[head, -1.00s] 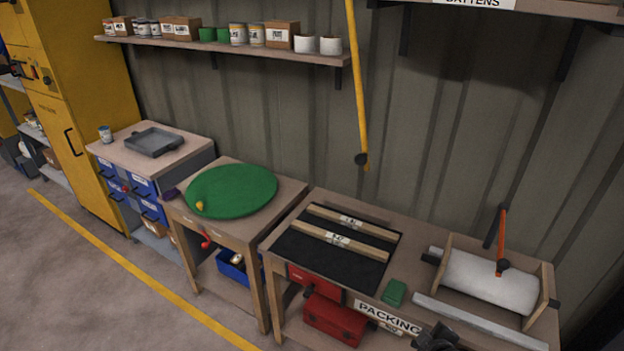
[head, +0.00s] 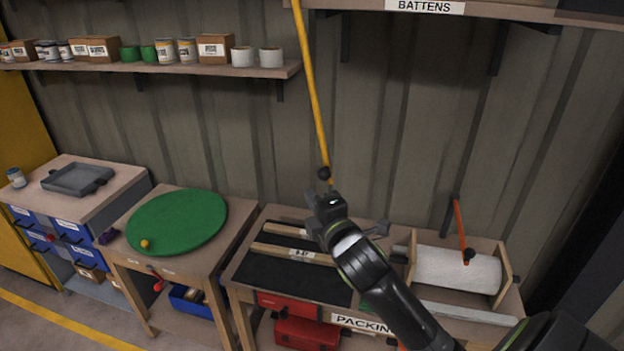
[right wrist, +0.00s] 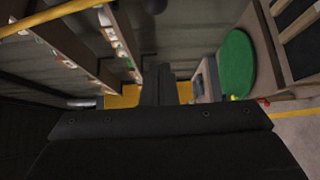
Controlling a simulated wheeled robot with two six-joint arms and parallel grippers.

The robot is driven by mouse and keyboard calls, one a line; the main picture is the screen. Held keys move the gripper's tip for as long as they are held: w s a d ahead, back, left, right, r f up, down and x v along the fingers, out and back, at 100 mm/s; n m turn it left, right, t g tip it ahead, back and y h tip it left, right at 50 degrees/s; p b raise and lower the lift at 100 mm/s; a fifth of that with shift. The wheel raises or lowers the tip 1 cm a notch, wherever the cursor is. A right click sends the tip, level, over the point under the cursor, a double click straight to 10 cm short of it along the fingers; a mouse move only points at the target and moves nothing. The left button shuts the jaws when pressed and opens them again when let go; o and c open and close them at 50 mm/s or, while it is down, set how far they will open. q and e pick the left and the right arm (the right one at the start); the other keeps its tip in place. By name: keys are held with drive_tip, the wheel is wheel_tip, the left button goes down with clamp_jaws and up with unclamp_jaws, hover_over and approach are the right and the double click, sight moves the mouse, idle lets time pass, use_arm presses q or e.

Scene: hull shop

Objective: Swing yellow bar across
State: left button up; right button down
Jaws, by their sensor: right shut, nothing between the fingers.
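My right gripper (head: 322,203) is just below the knob, shut and empty. I cannot tell whether it touches the bar. In the right wrist view, the dark shut fingers (right wrist: 165,85) point away at centre, and a yellow bar (right wrist: 50,15) crosses the top left corner. My left gripper is not in view.
Below is the packing bench with a black mat (head: 270,280), wooden battens (head: 295,252) and a white roll (head: 455,270). A green round turntable (head: 178,222) stands left of it. A loaded shelf (head: 200,72) runs along the wall left of the bar; another (head: 470,12) is upper right.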

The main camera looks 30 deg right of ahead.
drive_tip(key=w+d+p, duration=0.3)
drive_tip(key=w+d, duration=0.1)
drive_tip(key=w, duration=0.1)
drive_tip(key=shift+w+d, duration=0.35)
drive_tip(key=shift+w, duration=0.05)
drive_tip(key=shift+f, duration=0.1)
idle(0.3)
